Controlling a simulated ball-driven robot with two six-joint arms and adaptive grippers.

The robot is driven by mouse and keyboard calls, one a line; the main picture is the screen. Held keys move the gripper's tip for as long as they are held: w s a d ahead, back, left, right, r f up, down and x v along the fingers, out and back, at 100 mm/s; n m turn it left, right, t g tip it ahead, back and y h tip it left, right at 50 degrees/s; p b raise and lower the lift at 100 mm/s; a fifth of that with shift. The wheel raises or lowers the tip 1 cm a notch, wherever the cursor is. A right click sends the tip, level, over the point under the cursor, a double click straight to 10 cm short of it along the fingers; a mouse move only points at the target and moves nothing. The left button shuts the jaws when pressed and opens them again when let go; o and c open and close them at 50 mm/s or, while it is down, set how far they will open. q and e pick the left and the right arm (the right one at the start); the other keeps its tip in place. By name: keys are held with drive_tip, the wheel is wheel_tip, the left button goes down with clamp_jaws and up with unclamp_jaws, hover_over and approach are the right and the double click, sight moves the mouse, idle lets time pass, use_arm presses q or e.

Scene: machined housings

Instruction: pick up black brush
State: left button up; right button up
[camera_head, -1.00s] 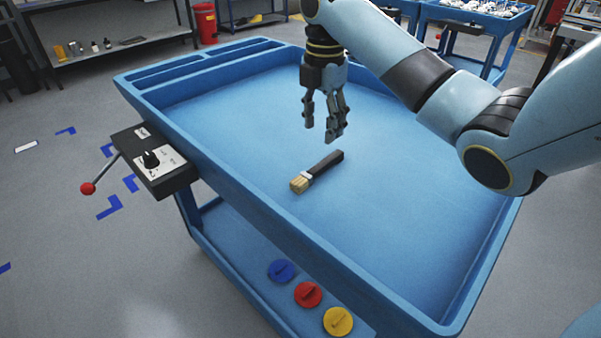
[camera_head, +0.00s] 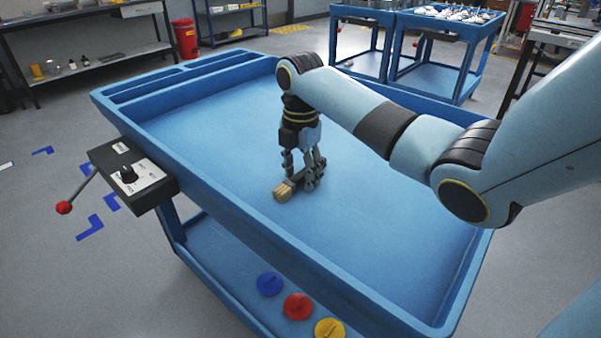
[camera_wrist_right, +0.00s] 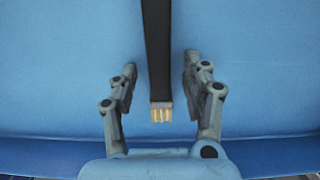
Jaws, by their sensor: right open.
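The black brush lies flat in the blue cart's top tray (camera_head: 220,130). In the head view its pale bristles (camera_head: 284,192) show, while my right gripper hides most of its handle. In the right wrist view the black handle (camera_wrist_right: 157,50) runs down between the fingers, with the bristle end (camera_wrist_right: 161,113) toward the palm. My right gripper (camera_head: 304,184) is down at the brush, its fingers on either side of it. In the right wrist view the right gripper (camera_wrist_right: 160,72) is open, with a gap on each side of the brush. My left gripper is not in view.
A control box (camera_head: 132,178) with a dial and red-knobbed lever (camera_head: 64,207) is on the cart's left side. Blue, red and yellow discs (camera_head: 298,306) sit on the lower shelf. The rest of the tray floor is clear inside raised rims.

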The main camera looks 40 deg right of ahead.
clamp_jaws()
drive_tip(key=shift+r, duration=0.1)
